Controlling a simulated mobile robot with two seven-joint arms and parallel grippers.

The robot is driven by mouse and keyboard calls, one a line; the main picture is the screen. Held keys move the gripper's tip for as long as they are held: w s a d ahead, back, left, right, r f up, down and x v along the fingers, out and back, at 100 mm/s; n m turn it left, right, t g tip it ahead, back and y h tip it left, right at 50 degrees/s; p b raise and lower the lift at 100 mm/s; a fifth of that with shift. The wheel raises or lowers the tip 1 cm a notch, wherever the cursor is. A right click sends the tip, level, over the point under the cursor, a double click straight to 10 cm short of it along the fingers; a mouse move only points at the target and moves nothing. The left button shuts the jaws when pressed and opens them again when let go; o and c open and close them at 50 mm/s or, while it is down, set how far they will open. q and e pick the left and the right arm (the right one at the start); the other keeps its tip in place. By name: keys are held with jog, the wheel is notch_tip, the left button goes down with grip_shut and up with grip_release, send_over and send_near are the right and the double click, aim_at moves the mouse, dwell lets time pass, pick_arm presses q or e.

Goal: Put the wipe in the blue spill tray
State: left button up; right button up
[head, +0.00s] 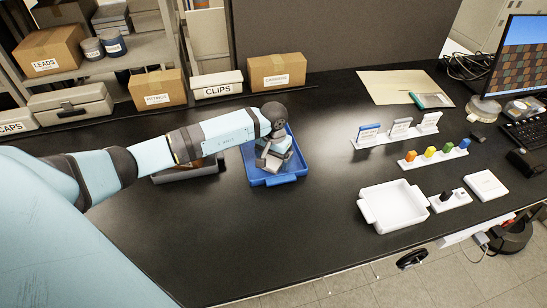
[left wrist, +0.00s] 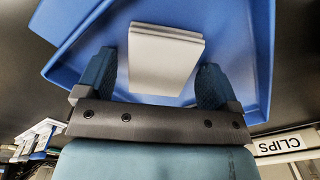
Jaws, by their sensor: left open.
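The blue spill tray (head: 293,177) lies on the black bench near the middle of the head view, and it fills much of the left wrist view (left wrist: 225,25). The wipe, a pale grey folded pad (left wrist: 163,62), shows over the tray floor in the left wrist view. Its pale edge shows below my gripper in the head view (head: 266,163). My left gripper (head: 272,158) points down over the tray. Its fingers are open on either side of the wipe (left wrist: 155,85), with gaps visible. My gripper hides part of the tray. My right gripper is not in view.
A grey tray (head: 185,174) lies left of the blue tray, partly behind my left arm. A white tray (head: 394,206) stands at the right. Labelled boxes, including the CLIPS box (head: 217,85), line the back. The bench between the blue and white trays is clear.

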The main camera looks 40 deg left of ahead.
aim_at(273, 160)
pick_arm(q)
notch_tip(273, 160, up, 12)
jog(key=b, duration=0.3)
dwell(0.4)
